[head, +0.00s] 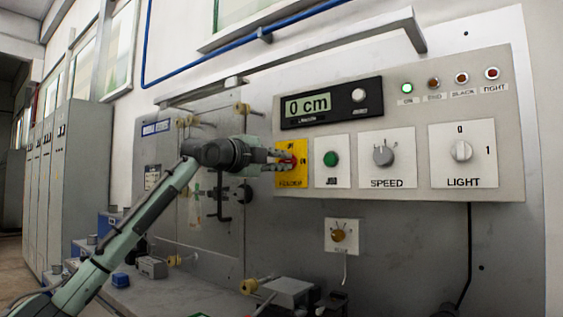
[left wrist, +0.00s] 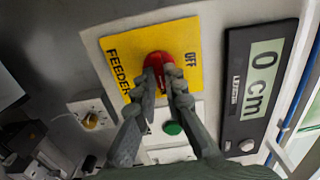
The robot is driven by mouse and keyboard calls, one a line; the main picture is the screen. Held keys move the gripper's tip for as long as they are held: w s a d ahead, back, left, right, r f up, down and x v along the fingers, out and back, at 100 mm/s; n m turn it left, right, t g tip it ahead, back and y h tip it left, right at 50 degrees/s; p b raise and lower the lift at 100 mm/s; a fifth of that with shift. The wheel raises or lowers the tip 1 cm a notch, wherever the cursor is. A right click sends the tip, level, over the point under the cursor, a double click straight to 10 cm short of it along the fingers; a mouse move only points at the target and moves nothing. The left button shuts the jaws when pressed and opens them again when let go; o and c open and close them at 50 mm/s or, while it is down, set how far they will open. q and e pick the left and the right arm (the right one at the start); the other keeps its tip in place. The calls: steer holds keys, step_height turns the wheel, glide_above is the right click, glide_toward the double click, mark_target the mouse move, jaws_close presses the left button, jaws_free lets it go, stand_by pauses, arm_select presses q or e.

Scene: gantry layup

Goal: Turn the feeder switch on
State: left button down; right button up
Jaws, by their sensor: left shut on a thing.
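The feeder switch is a red knob (left wrist: 157,61) on a yellow plate (head: 281,178) marked FEEDER, at the left end of the grey control panel (head: 400,95). The yellow plate also shows in the left wrist view (left wrist: 122,68), with OFF readable on it. My left gripper (head: 284,160) reaches the plate from the left. In the left wrist view its two fingers (left wrist: 165,86) are shut on the red knob, one on each side. In the head view the gripper hides most of the knob. My right gripper is not in view.
Right of the yellow plate are a green button (head: 331,159), the SPEED knob (head: 383,155) and the LIGHT knob (head: 461,151). Above is a display (head: 331,103) reading 0 cm. A small brass-coloured knob (head: 338,235) sits below.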

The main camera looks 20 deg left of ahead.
arm_select(q)
steer(key=shift+f, duration=0.1)
stand_by(0.4)
steer(key=c, duration=1.6)
jaws_free()
steer(key=v, duration=1.2)
